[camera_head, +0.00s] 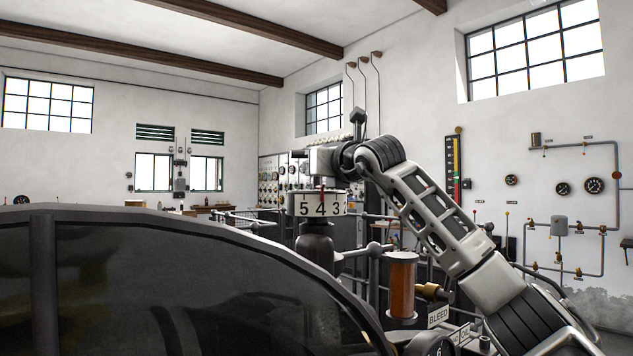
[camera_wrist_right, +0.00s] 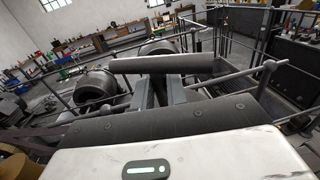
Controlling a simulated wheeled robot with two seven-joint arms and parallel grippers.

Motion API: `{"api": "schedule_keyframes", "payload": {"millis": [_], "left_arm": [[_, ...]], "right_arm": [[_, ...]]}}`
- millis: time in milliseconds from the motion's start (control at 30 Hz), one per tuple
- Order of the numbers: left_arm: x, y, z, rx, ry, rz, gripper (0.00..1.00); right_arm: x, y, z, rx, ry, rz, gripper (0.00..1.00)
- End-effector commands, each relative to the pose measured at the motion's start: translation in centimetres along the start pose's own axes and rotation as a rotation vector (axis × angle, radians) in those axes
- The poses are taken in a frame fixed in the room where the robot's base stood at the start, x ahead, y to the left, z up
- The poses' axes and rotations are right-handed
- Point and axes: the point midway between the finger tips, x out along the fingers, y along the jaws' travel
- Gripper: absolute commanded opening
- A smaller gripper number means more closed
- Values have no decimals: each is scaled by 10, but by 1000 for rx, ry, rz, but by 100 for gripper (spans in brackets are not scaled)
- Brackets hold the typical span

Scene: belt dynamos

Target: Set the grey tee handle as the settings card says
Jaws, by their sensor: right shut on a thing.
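In the wrist view a dark grey crossbar, which I take to be the tee handle (camera_wrist_right: 162,63), lies level beyond the pale body of my right gripper (camera_wrist_right: 158,92). The gripper is shut on it; the exact contact is hard to make out. In the head view my right arm reaches in from the lower right, its pale hand (camera_head: 326,161) just above a white number drum (camera_head: 320,204). The drum shows 5, 4 and 3, with a red pointer near the 4. The handle cannot be told apart there. No settings card is readable. My left gripper is out of view.
A large dark see-through curved cover (camera_head: 180,290) fills the lower left. A brown spool (camera_head: 402,289), a BLEED plate (camera_head: 438,315) and another numbered drum (camera_head: 438,348) stand below my right arm. In the wrist view rails (camera_wrist_right: 262,75) and dark cylindrical machines (camera_wrist_right: 97,86) lie beyond.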

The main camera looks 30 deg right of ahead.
Motion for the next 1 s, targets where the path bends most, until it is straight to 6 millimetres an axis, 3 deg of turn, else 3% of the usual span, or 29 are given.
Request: {"api": "schedule_keyframes", "payload": {"millis": [33,500,1000], "left_arm": [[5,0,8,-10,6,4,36],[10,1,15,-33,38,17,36],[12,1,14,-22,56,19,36]], "right_arm": [[0,4,-6,-1,-1,-39,0],[0,1,-2,0,3,-418,0],[1,0,-3,1,8,-553,0]]}}
